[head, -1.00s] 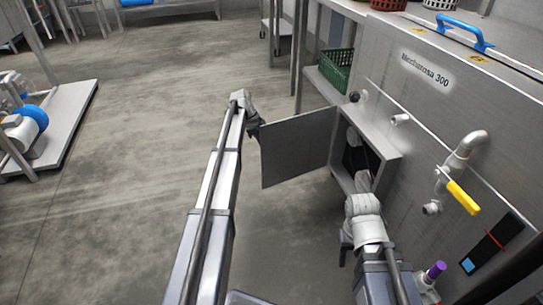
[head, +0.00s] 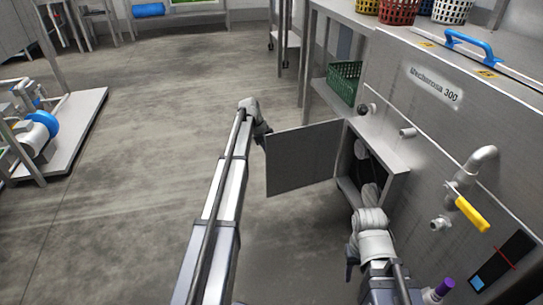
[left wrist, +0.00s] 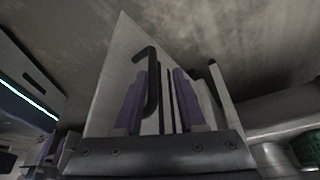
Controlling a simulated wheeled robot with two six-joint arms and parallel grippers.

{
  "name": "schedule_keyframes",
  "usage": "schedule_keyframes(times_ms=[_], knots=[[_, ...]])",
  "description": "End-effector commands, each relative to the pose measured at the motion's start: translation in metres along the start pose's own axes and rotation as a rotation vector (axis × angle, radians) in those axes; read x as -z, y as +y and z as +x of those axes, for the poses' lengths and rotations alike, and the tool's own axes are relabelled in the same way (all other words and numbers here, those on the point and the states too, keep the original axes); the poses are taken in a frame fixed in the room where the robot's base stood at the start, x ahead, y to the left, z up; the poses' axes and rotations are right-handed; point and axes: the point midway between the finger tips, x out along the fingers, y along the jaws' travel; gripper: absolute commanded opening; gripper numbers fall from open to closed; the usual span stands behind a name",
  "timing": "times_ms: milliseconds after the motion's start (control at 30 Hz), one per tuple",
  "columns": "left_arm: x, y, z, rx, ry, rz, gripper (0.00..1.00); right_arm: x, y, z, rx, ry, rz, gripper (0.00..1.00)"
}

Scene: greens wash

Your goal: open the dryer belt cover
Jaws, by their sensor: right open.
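The dryer belt cover (head: 302,158) is a flat grey door on the machine's side. It stands swung well out from its box, and the dark opening (head: 362,165) with round pulley-like parts shows behind it. My left gripper (head: 262,132) is at the cover's outer edge, its fingers mostly hidden in the head view. In the left wrist view its purple-padded fingers (left wrist: 160,100) are apart, with the cover's black handle (left wrist: 151,82) between them, close to the left finger. My right gripper (head: 350,266) is open and empty, low in front of the machine below the opening.
The steel machine (head: 420,125) fills the right side, with a yellow-handled valve (head: 472,214) and a pipe sticking out. A green basket (head: 344,82) sits on a shelf behind the cover.

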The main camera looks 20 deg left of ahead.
Motion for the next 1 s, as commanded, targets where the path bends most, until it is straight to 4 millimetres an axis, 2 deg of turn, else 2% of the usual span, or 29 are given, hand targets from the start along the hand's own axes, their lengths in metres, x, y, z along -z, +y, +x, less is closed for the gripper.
schedule_keyframes(times_ms=[467, 1000], knots=[[-0.001, 0.0, -0.008, 0.0, -0.002, -0.001, 0.45, 0.0, 0.001, -0.007, 0.0, 0.0, 0.0, 0.5], [0.002, -0.001, -0.073, 0.0, -0.001, 0.0, 0.45, -0.004, 0.007, -0.068, 0.0, -0.004, 0.0, 0.5]])
